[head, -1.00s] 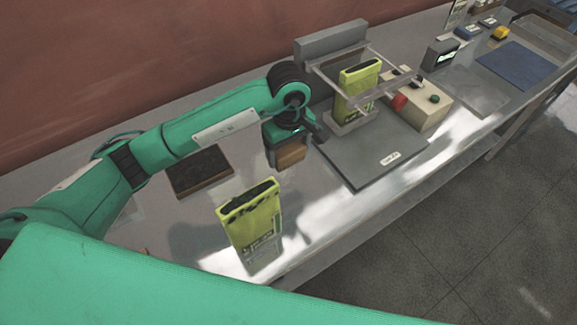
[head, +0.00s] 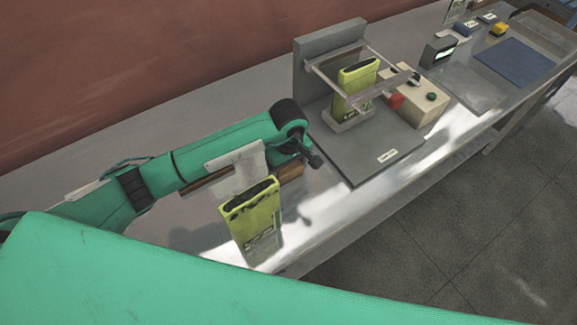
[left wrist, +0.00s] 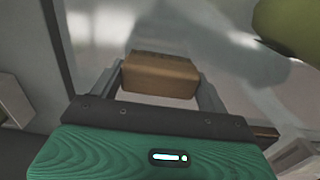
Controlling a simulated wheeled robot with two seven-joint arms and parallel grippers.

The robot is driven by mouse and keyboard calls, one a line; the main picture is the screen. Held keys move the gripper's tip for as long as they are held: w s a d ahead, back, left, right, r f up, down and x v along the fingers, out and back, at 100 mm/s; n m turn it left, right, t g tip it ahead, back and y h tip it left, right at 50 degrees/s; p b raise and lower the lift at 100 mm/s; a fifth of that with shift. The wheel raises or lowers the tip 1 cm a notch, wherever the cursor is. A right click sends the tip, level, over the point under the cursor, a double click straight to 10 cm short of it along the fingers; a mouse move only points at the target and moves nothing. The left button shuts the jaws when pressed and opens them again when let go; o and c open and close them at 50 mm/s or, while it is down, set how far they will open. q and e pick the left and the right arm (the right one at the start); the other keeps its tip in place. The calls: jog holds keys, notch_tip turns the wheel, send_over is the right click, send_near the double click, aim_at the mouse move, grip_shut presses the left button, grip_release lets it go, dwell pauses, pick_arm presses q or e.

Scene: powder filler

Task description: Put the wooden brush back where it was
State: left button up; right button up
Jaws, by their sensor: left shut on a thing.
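The wooden brush (head: 290,172) shows as a brown block low over the grey table, partly behind my left arm in the head view. In the left wrist view the brush (left wrist: 160,77) sits between the two grey fingers of my left gripper (left wrist: 162,88), which is shut on it. Its bristles are hidden, and I cannot tell whether it touches the table. A dark brown-edged pad (head: 204,186) lies left of the brush, mostly hidden by my left arm. My right gripper is not in view.
A yellow-green pouch (head: 252,222) stands close in front of the brush. The grey filler station (head: 365,160), with another pouch (head: 352,92) in it, is to the right. A beige box with buttons (head: 425,105) stands beside it.

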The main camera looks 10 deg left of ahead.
aim_at(289, 167)
pick_arm(q)
jog(key=o, duration=0.9)
jog(key=shift+f, duration=0.1)
jog(key=shift+r, duration=0.25)
jog(key=shift+w+r, duration=0.1)
jog(key=shift+r, duration=0.15)
notch_tip(289, 167, up, 11)
jog(key=b, duration=0.4)
jog(key=shift+r, duration=0.2)
